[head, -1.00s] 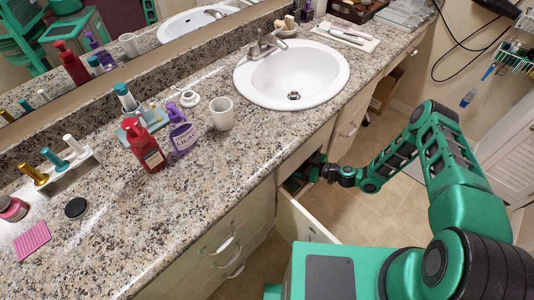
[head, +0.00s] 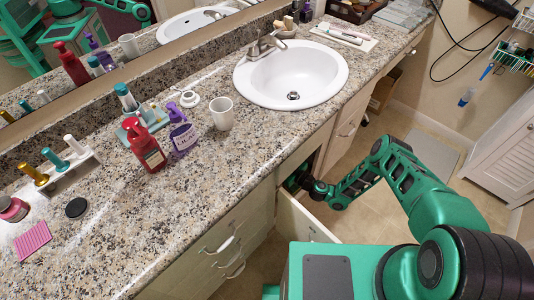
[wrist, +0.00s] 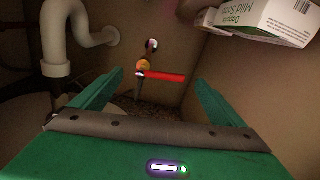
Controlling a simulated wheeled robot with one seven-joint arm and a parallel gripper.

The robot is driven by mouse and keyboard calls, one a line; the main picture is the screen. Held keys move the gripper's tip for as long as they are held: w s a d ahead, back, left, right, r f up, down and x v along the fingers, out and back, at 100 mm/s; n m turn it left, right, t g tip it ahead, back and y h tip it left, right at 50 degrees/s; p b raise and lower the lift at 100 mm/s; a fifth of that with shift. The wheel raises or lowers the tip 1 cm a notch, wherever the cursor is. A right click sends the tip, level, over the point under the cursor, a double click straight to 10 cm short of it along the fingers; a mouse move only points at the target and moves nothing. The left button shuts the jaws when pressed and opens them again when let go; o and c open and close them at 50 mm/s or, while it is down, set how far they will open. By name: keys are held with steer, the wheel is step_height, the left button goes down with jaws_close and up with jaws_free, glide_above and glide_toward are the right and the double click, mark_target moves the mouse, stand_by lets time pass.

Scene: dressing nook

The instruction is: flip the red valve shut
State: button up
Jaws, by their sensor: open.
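In the wrist view, the red valve handle (wrist: 166,77) points sideways to the right from a brass valve body (wrist: 143,65) on a thin upright pipe at the back of the cabinet. My gripper (wrist: 160,80) is open and empty. Its two green fingers stand left and right of the valve in the picture, with the handle beyond the fingertips; I see no contact. In the head view my gripper end reaches into the open cabinet under the sink (head: 297,180), and the valve is hidden there.
A white drain pipe (wrist: 57,40) curves down at the left of the cabinet. A soap box (wrist: 265,18) hangs into view at upper right. The open cabinet door (head: 303,224) stands beside my arm. The white sink (head: 290,78) is above, with bottles and a cup on the counter (head: 225,165).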

steer(key=shift+x, duration=2.15)
